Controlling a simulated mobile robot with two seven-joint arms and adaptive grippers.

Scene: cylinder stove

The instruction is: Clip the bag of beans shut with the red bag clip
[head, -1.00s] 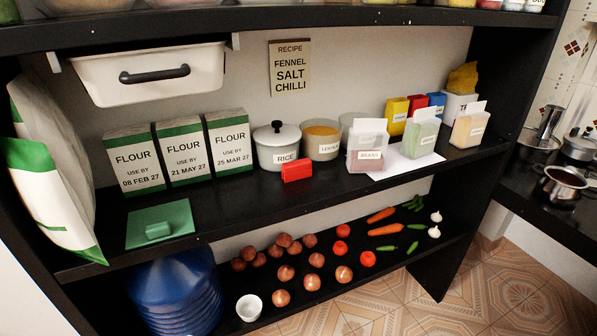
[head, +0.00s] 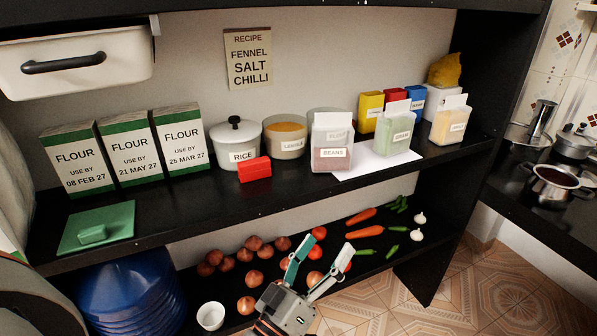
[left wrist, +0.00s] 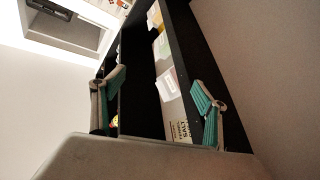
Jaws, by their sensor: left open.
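The red bag clip (head: 254,169) lies on the dark middle shelf, in front of the rice pot. The bag of beans (head: 333,143) stands upright on the same shelf, right of the clip, a clear bag with dark reddish beans low down and a "BEANS" label. Its lower edge is by a white sheet. My left gripper (head: 308,261) is open and empty, in front of the lower shelf and below both the clip and the bag. Its spread fingers with green pads also show in the left wrist view (left wrist: 160,100). My right gripper is not in view.
Bags of pale green (head: 397,133) and yellow contents (head: 449,124) stand right of the beans. The rice pot (head: 235,144), lentils pot (head: 284,136) and flour packs (head: 128,154) line the shelf. The middle shelf's front edge is above my gripper.

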